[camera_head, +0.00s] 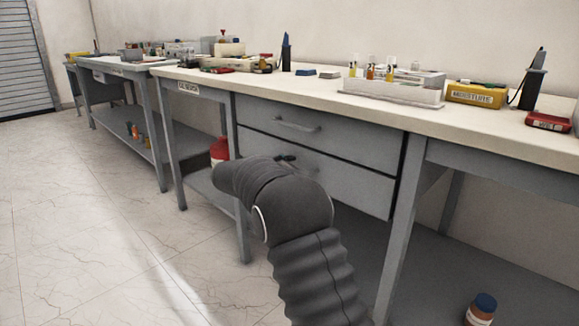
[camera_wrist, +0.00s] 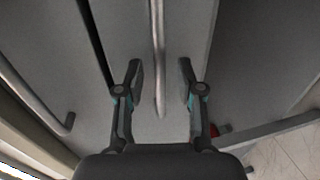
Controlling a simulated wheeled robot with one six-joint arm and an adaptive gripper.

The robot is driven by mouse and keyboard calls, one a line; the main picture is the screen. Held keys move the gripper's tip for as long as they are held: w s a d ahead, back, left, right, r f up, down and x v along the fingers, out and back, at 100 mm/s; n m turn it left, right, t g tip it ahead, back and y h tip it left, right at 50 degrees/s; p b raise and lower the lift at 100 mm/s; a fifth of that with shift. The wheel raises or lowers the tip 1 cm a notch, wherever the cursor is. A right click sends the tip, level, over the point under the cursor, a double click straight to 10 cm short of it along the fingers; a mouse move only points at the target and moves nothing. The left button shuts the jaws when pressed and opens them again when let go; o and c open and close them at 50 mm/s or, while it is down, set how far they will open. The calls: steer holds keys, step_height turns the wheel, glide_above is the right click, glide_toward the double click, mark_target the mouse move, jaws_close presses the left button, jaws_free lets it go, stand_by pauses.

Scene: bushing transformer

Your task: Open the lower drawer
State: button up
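The lower drawer (camera_head: 350,186) is a grey front under the workbench top, below the upper drawer (camera_head: 340,136). It looks shut in the head view. My dark arm hides its left part and its handle there. In the wrist view the lower drawer's handle (camera_wrist: 158,50) is a light grey bar running between my two fingers. My gripper (camera_wrist: 160,80) is open, with one finger on each side of the bar and gaps on both sides. I cannot tell how deep the bar sits between the fingertips. In the head view only a dark bit of the gripper shows beyond my arm.
The upper drawer's handle (camera_head: 297,125) is close above; it also shows in the wrist view (camera_wrist: 38,95). Bench legs (camera_head: 403,220) stand on both sides of the drawers. A red bottle (camera_head: 219,150) is on the lower shelf. The tiled floor (camera_head: 90,230) at left is clear.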

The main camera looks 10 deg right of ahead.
steer(key=shift+x, duration=0.8)
steer(key=shift+c, duration=0.2)
jaws_close()
steer(key=shift+s, duration=0.1)
